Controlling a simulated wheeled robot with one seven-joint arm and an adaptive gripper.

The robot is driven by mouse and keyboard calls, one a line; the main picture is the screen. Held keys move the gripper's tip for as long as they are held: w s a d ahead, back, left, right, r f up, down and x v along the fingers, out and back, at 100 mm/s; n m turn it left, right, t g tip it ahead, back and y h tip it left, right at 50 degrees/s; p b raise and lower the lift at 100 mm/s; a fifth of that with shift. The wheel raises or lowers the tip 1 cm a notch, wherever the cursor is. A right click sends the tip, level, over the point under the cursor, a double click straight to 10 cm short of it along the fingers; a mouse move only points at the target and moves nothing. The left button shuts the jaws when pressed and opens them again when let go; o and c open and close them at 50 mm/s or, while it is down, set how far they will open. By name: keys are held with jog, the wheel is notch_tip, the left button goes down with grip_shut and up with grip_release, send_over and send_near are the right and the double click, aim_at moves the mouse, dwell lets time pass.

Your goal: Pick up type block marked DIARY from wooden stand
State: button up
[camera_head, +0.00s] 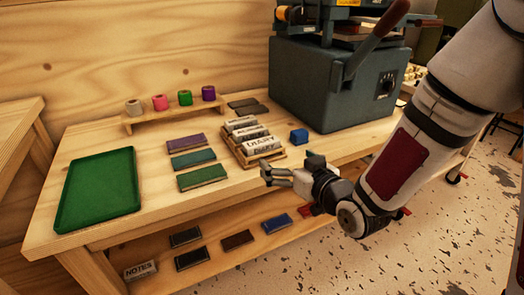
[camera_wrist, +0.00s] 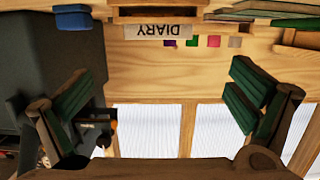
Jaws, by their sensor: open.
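The DIARY type block (camera_head: 263,143) is the front one in the wooden stand (camera_head: 268,158) on the bench, with its pale lettered face toward the bench front. In the wrist view, the DIARY block (camera_wrist: 158,31) appears upside down at the top centre, with the stand (camera_wrist: 158,13) around it. My gripper (camera_head: 268,175) is open and empty, in front and slightly right of the stand, apart from the block. In the wrist view my green-padded fingers (camera_wrist: 160,97) are spread wide, with the block beyond them, roughly between them sideways.
A blue cube (camera_head: 299,136) sits right of the stand, by the dark press (camera_head: 335,85). Purple, teal and green foil blocks (camera_head: 202,176) lie to its left. A green tray (camera_head: 97,190) is far left. The lower shelf holds a NOTES block (camera_head: 140,270) and others.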

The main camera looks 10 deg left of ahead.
aim_at(261, 141)
jog(key=b+x, duration=0.2)
jog(key=x, duration=1)
jog(key=shift+w, duration=0.4)
jog(key=shift+c, duration=0.6)
jog(key=shift+a, duration=0.1)
jog(key=c, duration=1.1)
jog(key=shift+o, duration=0.2)
jog(key=shift+r, duration=0.1)
